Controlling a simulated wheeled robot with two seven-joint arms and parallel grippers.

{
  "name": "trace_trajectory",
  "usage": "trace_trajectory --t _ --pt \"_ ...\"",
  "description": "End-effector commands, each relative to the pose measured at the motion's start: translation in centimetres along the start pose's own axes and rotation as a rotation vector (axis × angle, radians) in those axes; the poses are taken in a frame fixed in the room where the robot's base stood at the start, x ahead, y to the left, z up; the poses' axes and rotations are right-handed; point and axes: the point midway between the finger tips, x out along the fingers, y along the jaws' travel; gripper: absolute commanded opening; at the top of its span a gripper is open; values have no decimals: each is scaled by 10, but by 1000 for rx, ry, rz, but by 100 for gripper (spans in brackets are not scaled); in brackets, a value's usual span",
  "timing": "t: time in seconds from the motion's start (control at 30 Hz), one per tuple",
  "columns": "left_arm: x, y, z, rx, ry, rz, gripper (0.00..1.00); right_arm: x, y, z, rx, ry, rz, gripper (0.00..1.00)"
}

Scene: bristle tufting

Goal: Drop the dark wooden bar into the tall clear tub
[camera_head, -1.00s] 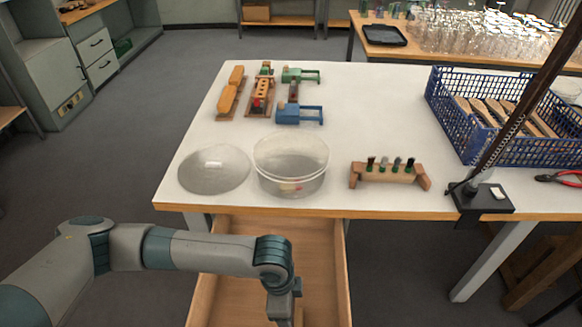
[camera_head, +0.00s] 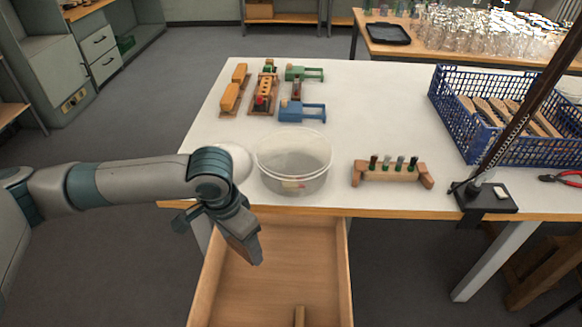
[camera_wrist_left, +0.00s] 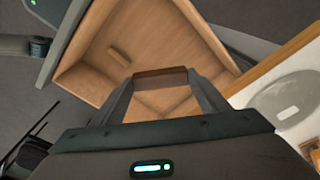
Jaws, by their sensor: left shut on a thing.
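The dark wooden bar (camera_wrist_left: 160,78) is held between the fingertips of my left gripper (camera_wrist_left: 160,84) in the left wrist view. In the head view my left gripper (camera_head: 246,254) hangs over the open drawer, in front of the table edge; the bar cannot be made out there. The tall clear tub (camera_head: 292,178) stands on the table near its front edge, up and to the right of the gripper. A small reddish thing shows low in the tub. My right gripper does not show.
The pale wooden drawer (camera_head: 270,290) is open below the table and holds a lighter wooden piece (camera_head: 299,316). A clear round lid or dish (camera_wrist_left: 282,98) lies left of the tub, mostly behind my arm. A wooden rack (camera_head: 390,174) stands right of the tub.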

Motion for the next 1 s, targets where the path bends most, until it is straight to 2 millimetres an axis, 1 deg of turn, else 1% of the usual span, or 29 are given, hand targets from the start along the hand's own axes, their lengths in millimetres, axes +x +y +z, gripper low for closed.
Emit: trace_trajectory --t 0.03,0.1,0.2,0.3,0.4,0.5,0.6,0.87,1.0 --pt "-22 -15 1 -99 7 -17 47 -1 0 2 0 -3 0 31" --pt "-48 -30 6 -234 7 -32 47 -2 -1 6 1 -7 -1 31" --pt "-81 -46 13 -403 5 -52 47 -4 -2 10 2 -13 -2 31" --pt "-106 -58 20 -535 3 -67 47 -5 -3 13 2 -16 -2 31" --pt "-123 -65 26 -624 1 -77 47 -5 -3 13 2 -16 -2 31" --pt "-131 -67 29 -671 -1 -81 47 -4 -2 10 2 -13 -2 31" --pt "-134 -68 30 -687 -1 -82 47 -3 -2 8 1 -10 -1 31" --pt "-134 -68 30 -686 -2 -82 47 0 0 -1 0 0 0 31" --pt "-133 -68 30 -685 -1 -82 47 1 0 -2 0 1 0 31"
